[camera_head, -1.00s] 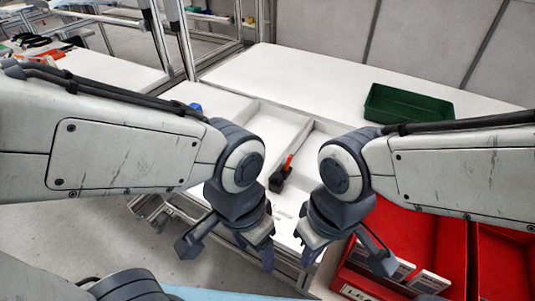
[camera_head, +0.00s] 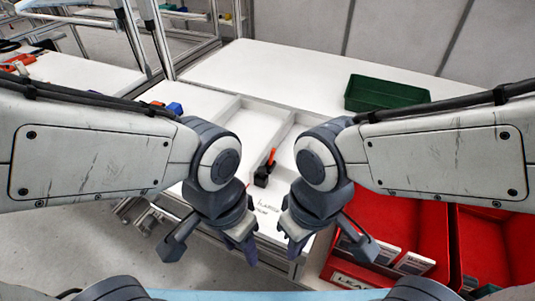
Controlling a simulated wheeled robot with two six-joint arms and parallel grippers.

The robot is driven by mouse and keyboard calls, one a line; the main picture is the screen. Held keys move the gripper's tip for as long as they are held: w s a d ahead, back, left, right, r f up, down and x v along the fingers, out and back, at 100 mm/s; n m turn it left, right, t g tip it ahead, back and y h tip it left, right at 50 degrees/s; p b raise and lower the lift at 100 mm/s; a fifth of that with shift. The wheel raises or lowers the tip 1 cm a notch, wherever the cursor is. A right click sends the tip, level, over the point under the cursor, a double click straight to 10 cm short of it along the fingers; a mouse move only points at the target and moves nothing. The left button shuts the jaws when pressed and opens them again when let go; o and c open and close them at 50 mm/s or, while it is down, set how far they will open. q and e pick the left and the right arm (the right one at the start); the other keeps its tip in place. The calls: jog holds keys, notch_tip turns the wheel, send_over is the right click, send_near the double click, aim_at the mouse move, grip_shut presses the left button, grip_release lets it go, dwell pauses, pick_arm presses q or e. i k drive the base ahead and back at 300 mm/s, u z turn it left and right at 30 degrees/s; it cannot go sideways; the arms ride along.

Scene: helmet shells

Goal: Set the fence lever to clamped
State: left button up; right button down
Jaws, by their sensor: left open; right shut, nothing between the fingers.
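The fence lever (camera_head: 271,158) is a small red-orange handle on a dark base (camera_head: 262,177), in the middle of the head view on the white table. It stands up at a tilt in the gap between my two arms. Some small lettering shows on the white surface just in front of it, too small to read surely. My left gripper (camera_head: 246,249) is open and empty, in front of the table edge, nearer to me than the lever. My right gripper (camera_head: 291,245) is shut and empty, beside it to the right. Neither gripper touches the lever.
White raised strips (camera_head: 264,105) divide the table behind the lever. A green tray (camera_head: 387,93) stands at the back right. Red bins (camera_head: 405,225) with white cards stand at the front right. A blue piece (camera_head: 175,108) lies at the left.

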aim_at(273, 150)
jog(key=u, duration=0.8)
jog(key=k, duration=1)
jog(key=u, duration=1.1)
jog(key=i, duration=1.4)
jog(key=z, duration=1.45)
jog(key=i, duration=0.8)
jog(key=z, duration=1.25)
jog(key=i, duration=0.2)
jog(key=z, duration=0.05)
jog(key=k, duration=0.5)
jog(key=u, duration=0.4)
jog(key=i, duration=0.25)
